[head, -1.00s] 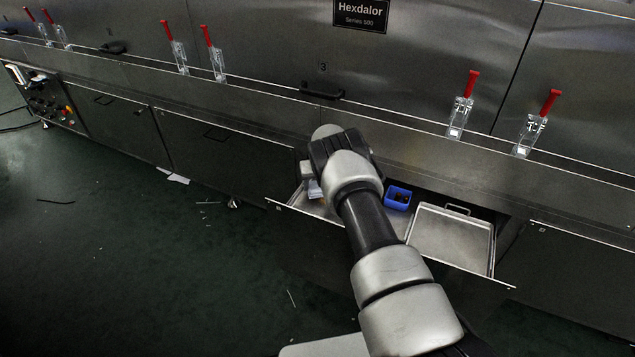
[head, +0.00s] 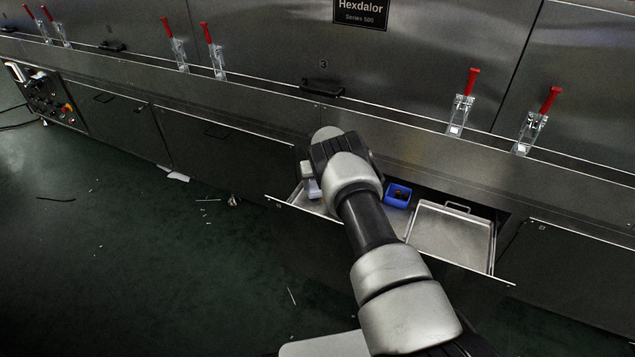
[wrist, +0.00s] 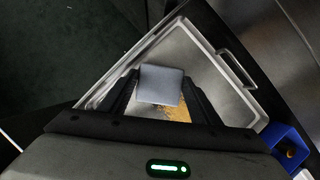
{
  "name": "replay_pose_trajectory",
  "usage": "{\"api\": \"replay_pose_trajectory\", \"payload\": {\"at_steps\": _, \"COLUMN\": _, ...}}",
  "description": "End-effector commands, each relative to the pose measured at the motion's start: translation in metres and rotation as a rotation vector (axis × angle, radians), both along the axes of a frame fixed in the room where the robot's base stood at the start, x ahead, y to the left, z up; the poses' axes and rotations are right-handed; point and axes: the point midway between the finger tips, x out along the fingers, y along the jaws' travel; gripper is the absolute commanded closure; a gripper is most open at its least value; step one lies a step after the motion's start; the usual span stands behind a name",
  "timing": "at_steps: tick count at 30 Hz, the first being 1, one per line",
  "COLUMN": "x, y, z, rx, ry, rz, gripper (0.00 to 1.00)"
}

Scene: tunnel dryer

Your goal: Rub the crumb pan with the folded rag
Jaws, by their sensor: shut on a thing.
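My gripper (wrist: 160,80) is shut on the folded rag (wrist: 161,86), a pale blue-grey square pad held between the two black fingers. A shallow light-metal crumb pan (wrist: 211,88) with a raised rim and a handle lies below it. Orange-brown crumbs show on the pan floor, just below the rag in the wrist view. The rag is over the pan; I cannot tell whether it touches. In the head view the rag (head: 314,189) shows beside my wrist, which hides most of this pan.
The pan sits in an open drawer of the dryer. A blue bin (head: 397,195) with dark contents stands to its right; it also shows in the wrist view (wrist: 288,143). A second metal pan (head: 450,237) lies farther right. Red-handled clamps (head: 462,103) line the dryer front above.

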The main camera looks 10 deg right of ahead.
Motion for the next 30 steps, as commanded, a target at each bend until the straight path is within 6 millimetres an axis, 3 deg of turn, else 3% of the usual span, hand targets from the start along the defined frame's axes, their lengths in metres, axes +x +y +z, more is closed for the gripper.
{"api": "replay_pose_trajectory", "payload": {"at_steps": 14, "x": 0.0, "y": 0.0, "z": -0.008, "rx": 0.0, "ry": -0.001, "rz": 0.0, "gripper": 0.68}}
{"api": "replay_pose_trajectory", "payload": {"at_steps": 30, "x": -0.021, "y": -0.029, "z": -0.005, "rx": 0.0, "ry": 0.0, "rz": 0.0, "gripper": 0.68}}
